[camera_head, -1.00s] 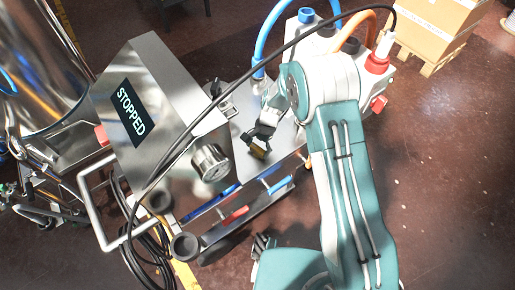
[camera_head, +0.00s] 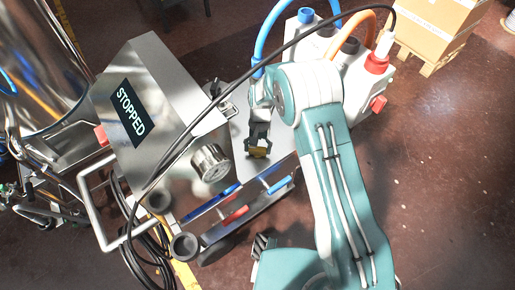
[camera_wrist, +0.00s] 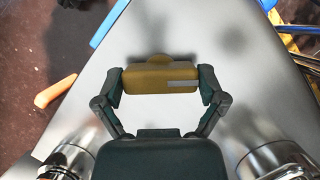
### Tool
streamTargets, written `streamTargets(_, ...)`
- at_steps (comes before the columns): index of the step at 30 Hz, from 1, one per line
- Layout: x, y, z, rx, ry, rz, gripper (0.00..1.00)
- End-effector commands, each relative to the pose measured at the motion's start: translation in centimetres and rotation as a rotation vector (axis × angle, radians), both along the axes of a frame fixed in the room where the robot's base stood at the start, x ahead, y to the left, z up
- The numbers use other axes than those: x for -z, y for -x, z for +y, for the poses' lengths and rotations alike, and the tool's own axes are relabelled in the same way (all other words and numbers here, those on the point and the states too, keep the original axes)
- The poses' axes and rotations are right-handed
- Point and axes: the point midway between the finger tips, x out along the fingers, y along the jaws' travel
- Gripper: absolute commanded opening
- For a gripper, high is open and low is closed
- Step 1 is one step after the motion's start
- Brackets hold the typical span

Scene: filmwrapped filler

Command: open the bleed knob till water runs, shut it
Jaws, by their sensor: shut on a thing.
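The bleed knob is a small brass-coloured block (camera_wrist: 162,78) with a pale mark on its face, above the steel top of the machine. My gripper (camera_wrist: 160,84) has a finger pressed against each end of it in the wrist view. In the head view my gripper (camera_head: 258,148) points down over the steel top, with the brass knob (camera_head: 258,153) at its fingertips. No running water is visible. The knob's stem and outlet are hidden.
A steel cabinet with a "STOPPED" display (camera_head: 131,113) stands left, with a round gauge (camera_head: 211,163) near my gripper. A black cable (camera_head: 215,99) arches across. Blue (camera_head: 280,184) and red (camera_head: 235,215) handles line the front edge. Blue and orange hoses rise behind.

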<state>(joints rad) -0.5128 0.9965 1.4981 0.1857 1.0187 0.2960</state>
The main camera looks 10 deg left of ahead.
Motion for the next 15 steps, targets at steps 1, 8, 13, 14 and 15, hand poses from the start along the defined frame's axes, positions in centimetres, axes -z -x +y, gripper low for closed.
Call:
streamTargets(1, -0.14, -0.42, 0.19, -0.003, -0.007, -0.013, 0.42)
streamTargets(8, -0.16, -0.43, 0.19, -0.005, -0.007, -0.014, 0.42)
streamTargets(13, -0.17, -0.42, 0.2, -0.005, -0.008, -0.014, 1.0)
streamTargets(14, -0.18, -0.42, 0.2, -0.004, -0.006, -0.013, 1.0)
streamTargets(15, -0.17, -0.38, 0.18, -0.004, -0.006, -0.012, 1.0)
